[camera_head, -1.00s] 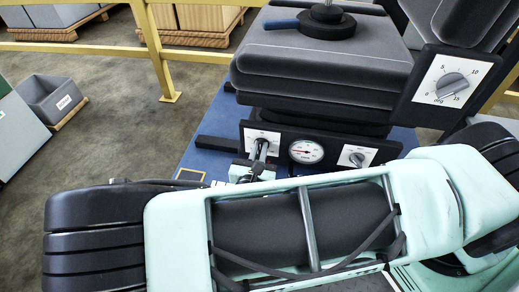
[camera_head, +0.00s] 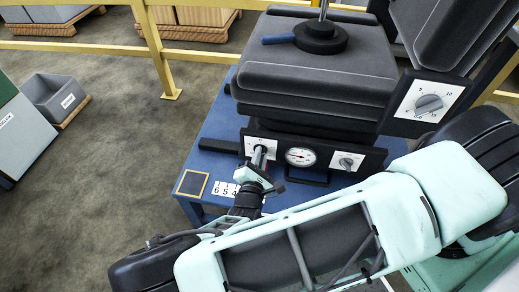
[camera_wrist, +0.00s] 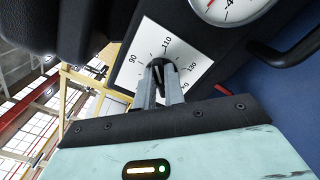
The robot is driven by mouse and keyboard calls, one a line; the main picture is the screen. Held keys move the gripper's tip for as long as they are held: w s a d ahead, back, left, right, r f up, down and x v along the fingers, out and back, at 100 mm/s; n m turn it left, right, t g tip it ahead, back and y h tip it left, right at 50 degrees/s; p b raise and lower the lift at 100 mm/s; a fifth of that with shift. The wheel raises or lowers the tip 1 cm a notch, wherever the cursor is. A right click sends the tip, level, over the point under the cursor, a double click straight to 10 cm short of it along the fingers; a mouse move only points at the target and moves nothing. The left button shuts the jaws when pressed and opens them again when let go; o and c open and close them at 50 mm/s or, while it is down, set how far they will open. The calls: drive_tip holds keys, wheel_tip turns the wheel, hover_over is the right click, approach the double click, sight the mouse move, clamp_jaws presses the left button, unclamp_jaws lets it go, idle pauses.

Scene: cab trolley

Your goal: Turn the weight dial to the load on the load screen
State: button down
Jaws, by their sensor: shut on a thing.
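The weight dial sits on a white scale plate at the left of the black panel under the seat. The plate shows in the head view (camera_head: 271,155) and in the wrist view (camera_wrist: 194,67), with the marks 90, 110 and 130. My gripper (camera_head: 261,152) is shut on the dial's dark knob (camera_wrist: 158,63). Its two grey fingers (camera_wrist: 160,84) hide much of the knob and its pointer, so I cannot read the setting. A white plate with dark digits (camera_head: 221,190) lies on the blue deck, partly behind my wrist; I cannot tell whether it is the load screen.
A round gauge (camera_head: 300,156) and a second dial (camera_head: 346,162) sit right of the weight dial. A larger dial (camera_head: 428,103) is on the upright part at right. The black seat (camera_head: 320,75) overhangs the panel. A yellow rail (camera_head: 80,47) runs behind.

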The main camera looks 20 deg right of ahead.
drive_tip(key=m+p, duration=0.2)
drive_tip(key=m, duration=0.1)
drive_tip(key=m+p, duration=0.2)
drive_tip(key=m, duration=0.2)
drive_tip(key=m+p, duration=0.2)
drive_tip(key=m, duration=0.2)
drive_tip(key=shift+s+f+p, duration=0.1)
drive_tip(key=shift+f+p, duration=0.25)
drive_tip(key=shift+d, duration=0.1)
drive_tip(key=c, duration=1.5)
unclamp_jaws()
